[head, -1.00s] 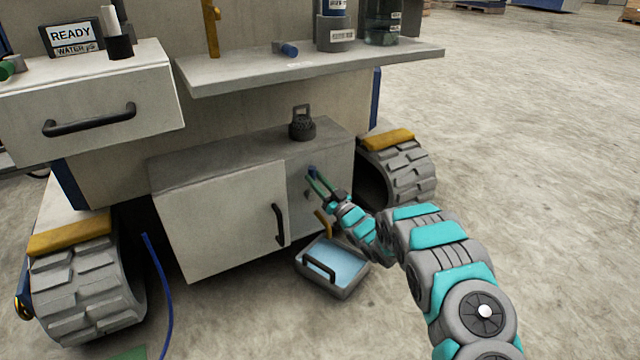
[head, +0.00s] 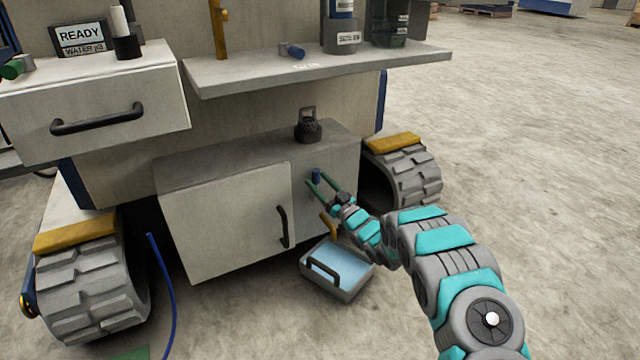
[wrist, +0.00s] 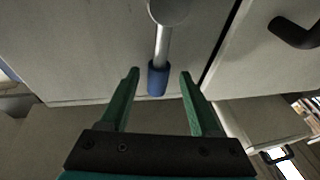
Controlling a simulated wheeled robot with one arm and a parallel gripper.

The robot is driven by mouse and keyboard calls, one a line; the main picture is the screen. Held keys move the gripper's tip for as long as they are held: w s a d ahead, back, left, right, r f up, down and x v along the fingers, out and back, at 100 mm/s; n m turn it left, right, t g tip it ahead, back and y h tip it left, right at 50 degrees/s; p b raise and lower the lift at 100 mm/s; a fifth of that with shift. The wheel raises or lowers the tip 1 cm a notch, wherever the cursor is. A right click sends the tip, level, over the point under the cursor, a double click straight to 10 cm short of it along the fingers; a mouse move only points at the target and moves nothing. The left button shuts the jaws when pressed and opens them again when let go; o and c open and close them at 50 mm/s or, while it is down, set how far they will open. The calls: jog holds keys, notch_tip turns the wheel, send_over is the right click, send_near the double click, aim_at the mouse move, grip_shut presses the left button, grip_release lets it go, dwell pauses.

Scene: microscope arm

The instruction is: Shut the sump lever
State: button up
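The lever is a grey metal stem with a blue grip (wrist: 157,80) on the end, on the front of the low cabinet's right part. In the head view, the blue grip (head: 316,176) shows small at the fingertips. My gripper (wrist: 160,74) is open, its two green fingers apart, and the blue grip appears between their tips with a gap on each side. I cannot tell how deep the grip sits between them. In the head view, my gripper (head: 315,179) reaches the cabinet front from the lower right. The lever's pivot is hard to make out there.
A yellow spout-like part (head: 328,227) sits below the lever, above a grey tray (head: 347,292) of pale blue liquid on the floor. A cabinet door (head: 225,215) with a black handle is to the left. A tracked wheel (head: 410,172) stands right. A shelf (head: 320,70) overhangs above.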

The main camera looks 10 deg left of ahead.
jog(key=shift+d, duration=0.1)
jog(key=shift+s+d+f, duration=0.25)
jog(key=shift+s+d, duration=0.1)
jog(key=shift+d, duration=0.05)
jog(key=v, duration=0.6)
jog(key=shift+s+p, duration=0.25)
jog(key=shift+p, duration=0.05)
jog(key=shift+d, duration=0.15)
